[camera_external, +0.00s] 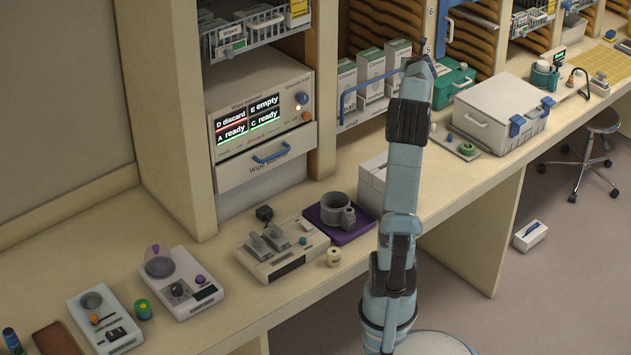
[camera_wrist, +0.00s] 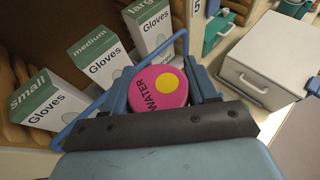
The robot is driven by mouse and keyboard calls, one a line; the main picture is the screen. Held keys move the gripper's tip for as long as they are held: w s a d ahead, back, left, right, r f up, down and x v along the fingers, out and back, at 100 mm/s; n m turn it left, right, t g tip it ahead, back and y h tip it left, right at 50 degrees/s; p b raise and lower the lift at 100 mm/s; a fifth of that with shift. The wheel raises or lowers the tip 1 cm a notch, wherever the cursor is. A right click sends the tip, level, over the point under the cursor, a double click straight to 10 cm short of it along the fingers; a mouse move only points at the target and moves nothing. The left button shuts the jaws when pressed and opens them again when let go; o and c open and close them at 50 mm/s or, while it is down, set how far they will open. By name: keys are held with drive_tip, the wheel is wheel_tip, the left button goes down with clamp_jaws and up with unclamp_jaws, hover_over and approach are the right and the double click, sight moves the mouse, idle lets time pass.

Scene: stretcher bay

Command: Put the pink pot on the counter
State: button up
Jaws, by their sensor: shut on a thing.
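The pink pot (camera_wrist: 166,93) shows in the wrist view as a round pink top marked "WATER" with a yellow disc. My gripper (camera_wrist: 160,88) is shut on it, with a blue finger on either side. In the external view my gripper (camera_external: 420,68) is raised above the counter (camera_external: 440,192), in front of the shelf with the glove boxes. The pot is hidden behind my arm there. The lower part of the pot is hidden in the wrist view.
Glove boxes (camera_external: 371,74) stand behind a blue rail (camera_wrist: 85,118) close by my gripper. A white case (camera_external: 492,108) with blue latches sits on the counter to the right. A purple tray (camera_external: 352,234) with a grey mug stands left of my arm.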

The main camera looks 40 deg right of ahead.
drive_tip(key=shift+w+d+f, duration=0.1)
drive_tip(key=shift+f, duration=0.55)
drive_tip(key=shift+s+d+f+n+t+y, duration=0.45)
drive_tip(key=shift+s+f+n+y, duration=1.2)
drive_tip(key=shift+f, duration=4.85)
drive_tip(key=shift+s+d+f+n+t+y, duration=0.5)
drive_tip(key=shift+f+n+y, duration=2.2)
drive_tip(key=shift+f, duration=3.85)
drive_tip(key=shift+s+d+f+n+t+y, duration=0.3)
drive_tip(key=shift+s+f+n+y, duration=1.4)
drive_tip(key=shift+f, duration=4.8)
drive_tip(key=shift+w+y, duration=0.5)
drive_tip(key=shift+y, duration=0.25)
drive_tip(key=o, duration=1.1)
drive_tip(key=shift+c, duration=0.2)
drive_tip(key=v, duration=1.2)
drive_tip(key=shift+w+d+r, duration=0.1)
